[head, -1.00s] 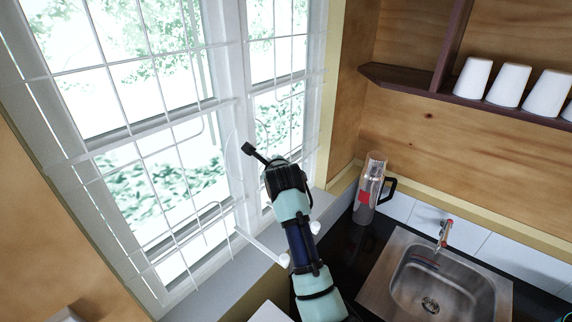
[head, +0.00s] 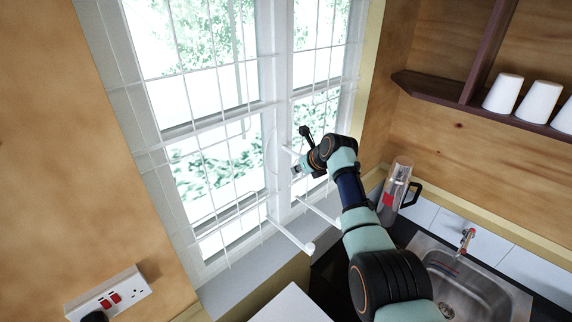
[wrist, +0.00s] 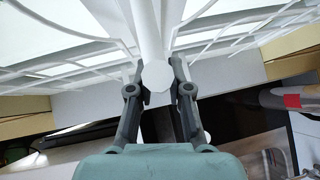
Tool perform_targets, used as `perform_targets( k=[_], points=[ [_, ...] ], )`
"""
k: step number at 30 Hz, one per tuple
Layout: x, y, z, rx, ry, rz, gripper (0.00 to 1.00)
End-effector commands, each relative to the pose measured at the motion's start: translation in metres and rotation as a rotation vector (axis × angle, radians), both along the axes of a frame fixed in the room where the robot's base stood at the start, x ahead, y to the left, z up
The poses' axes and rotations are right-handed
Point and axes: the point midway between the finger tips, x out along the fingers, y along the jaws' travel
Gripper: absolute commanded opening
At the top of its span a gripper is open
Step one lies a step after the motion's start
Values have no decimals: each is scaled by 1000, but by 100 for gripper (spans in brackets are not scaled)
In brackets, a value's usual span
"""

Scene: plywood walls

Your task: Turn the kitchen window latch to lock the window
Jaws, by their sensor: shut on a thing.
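The kitchen window (head: 225,120) is white-framed with thin white bars across its panes. In the wrist view, a white latch handle (wrist: 156,78) with a faceted end lies between the two dark fingers of my gripper (wrist: 158,66), which is shut on it. In the head view, my gripper (head: 297,170) is at the post between the two window panels. My wrist partly hides the handle there. Another white rod with a rounded end (head: 308,247) sticks out from the window lower down. I cannot tell whether the latch is locked.
A clear jug (head: 396,190) with a red mark and dark handle stands right of my arm, near the sink (head: 465,285) and its tap (head: 466,240). White cups (head: 503,93) stand on a shelf. A socket plate (head: 108,293) is on the left wall.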

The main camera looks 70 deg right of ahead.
Motion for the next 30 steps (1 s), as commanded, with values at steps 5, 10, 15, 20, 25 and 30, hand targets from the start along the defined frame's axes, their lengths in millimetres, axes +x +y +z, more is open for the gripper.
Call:
perform_targets(
  k=[5, 10, 15, 20, 25, 30],
  points=[
    [-13, -3, 0, 32, -15, -9, 0],
    [-15, -3, -1, 41, -18, -11, 0],
    [-15, -3, -2, 41, -19, -11, 0],
    [-15, -3, -2, 42, -18, -11, 25],
    [-15, -3, -2, 41, -18, -11, 44],
    [-15, -3, -1, 40, -18, -11, 44]
  ],
)
